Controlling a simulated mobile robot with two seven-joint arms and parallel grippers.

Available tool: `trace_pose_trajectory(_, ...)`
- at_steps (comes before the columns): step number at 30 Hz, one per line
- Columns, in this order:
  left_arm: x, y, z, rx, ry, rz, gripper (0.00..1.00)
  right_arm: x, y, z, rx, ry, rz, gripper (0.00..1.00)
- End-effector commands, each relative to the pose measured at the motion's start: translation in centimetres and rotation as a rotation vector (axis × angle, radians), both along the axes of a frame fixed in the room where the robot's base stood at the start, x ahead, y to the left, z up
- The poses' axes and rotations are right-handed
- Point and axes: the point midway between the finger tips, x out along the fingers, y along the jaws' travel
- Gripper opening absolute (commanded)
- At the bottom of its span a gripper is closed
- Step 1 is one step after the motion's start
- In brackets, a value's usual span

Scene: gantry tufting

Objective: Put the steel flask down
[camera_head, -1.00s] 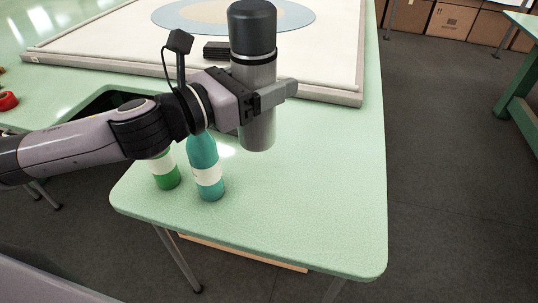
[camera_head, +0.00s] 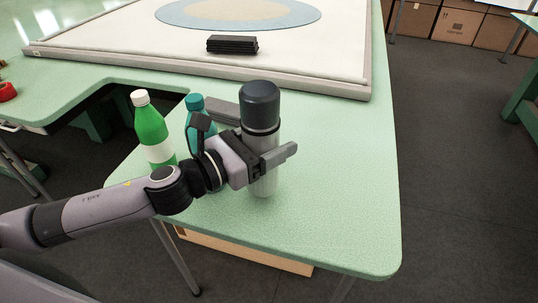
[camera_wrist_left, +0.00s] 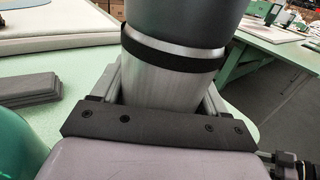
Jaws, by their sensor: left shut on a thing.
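The steel flask (camera_head: 261,125), with a dark cap and a silver body, is upright over the right part of the green table (camera_head: 330,210). My left gripper (camera_head: 274,160) is shut around its body. In the left wrist view the flask (camera_wrist_left: 170,75) stands between the two fingers, with its dark band showing. Its base looks at or just above the table top; I cannot tell whether it touches. My right gripper is not in view.
A green bottle (camera_head: 152,130) and a teal bottle (camera_head: 195,104) stand just left of the flask. A white framed board (camera_head: 320,70) with dark stacked bars (camera_head: 232,44) lies behind. The table is clear to the right and in front.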

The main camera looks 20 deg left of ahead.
Motion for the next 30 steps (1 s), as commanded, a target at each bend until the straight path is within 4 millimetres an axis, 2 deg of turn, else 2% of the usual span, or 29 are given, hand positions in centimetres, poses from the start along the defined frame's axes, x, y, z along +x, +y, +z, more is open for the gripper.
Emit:
trace_pose_trajectory(3,0.0,-0.1,-2.1,-0.003,0.004,0.0,0.25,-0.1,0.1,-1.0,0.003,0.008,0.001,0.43)
trace_pose_trajectory(6,0.0,0.0,-3.1,-0.003,0.002,0.0,0.25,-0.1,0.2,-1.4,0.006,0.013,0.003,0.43)
trace_pose_trajectory(18,0.0,0.0,-3.4,-0.001,-0.001,0.0,0.25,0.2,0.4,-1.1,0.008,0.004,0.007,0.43)
trace_pose_trajectory(19,0.0,0.0,-3.5,0.0,0.002,0.001,0.83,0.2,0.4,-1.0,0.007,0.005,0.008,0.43)
trace_pose_trajectory(20,0.0,0.0,-3.4,0.0,0.002,0.0,0.93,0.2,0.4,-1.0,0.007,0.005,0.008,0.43)
trace_pose_trajectory(21,0.0,0.0,-3.4,0.0,0.002,0.0,0.99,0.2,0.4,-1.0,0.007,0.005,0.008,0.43)
trace_pose_trajectory(30,0.0,0.0,-3.2,0.0,0.002,0.0,0.99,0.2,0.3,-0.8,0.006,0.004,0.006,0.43)
